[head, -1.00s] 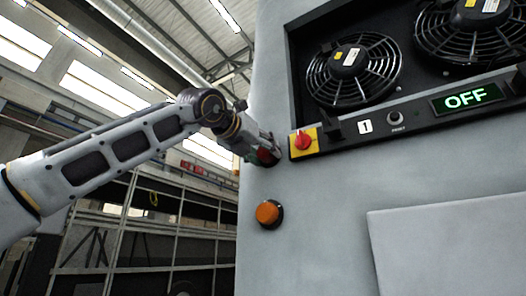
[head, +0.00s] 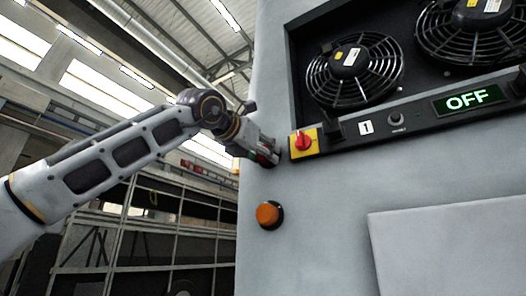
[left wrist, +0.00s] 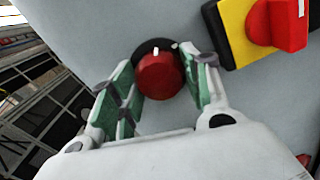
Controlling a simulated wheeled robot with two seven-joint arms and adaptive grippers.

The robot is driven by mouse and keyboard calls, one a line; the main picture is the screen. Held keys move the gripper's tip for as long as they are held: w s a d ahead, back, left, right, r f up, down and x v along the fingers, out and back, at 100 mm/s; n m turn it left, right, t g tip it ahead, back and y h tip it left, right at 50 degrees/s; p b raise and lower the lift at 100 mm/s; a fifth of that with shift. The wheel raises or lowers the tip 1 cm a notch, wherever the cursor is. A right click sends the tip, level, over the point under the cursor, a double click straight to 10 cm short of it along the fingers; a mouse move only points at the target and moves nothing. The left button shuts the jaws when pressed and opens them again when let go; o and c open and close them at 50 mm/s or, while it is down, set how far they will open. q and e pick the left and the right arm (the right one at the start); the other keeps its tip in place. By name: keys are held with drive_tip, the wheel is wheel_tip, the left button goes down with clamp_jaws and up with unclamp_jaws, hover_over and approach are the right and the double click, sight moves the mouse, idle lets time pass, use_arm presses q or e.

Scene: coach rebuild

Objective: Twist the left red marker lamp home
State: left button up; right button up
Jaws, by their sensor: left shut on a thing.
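The left red marker lamp (left wrist: 160,77) is a round red lens on a dark base, set on the grey coach panel. In the head view the lamp (head: 265,158) is mostly hidden by my fingers. My left gripper (head: 266,152) comes in from the left at the panel's left edge. In the left wrist view my left gripper (left wrist: 165,80) has its green-padded fingers on either side of the lamp, shut on it. A small white mark shows on the dark base above the lens. My right gripper is not in view.
A red rotary switch on a yellow plate (head: 304,143) sits close right of the lamp. An orange lamp (head: 268,214) is below. Two fans (head: 352,70) and a display reading OFF (head: 467,99) are at upper right. The panel between is clear.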

use_arm(q)
drive_tip(key=m+p, duration=0.1)
drive_tip(key=m, duration=0.3)
drive_tip(key=shift+m+p, duration=0.6)
drive_tip(key=shift+m, duration=0.9)
drive_tip(key=o, duration=1)
drive_tip(key=shift+s, duration=0.15)
drive_tip(key=shift+v, duration=5.9)
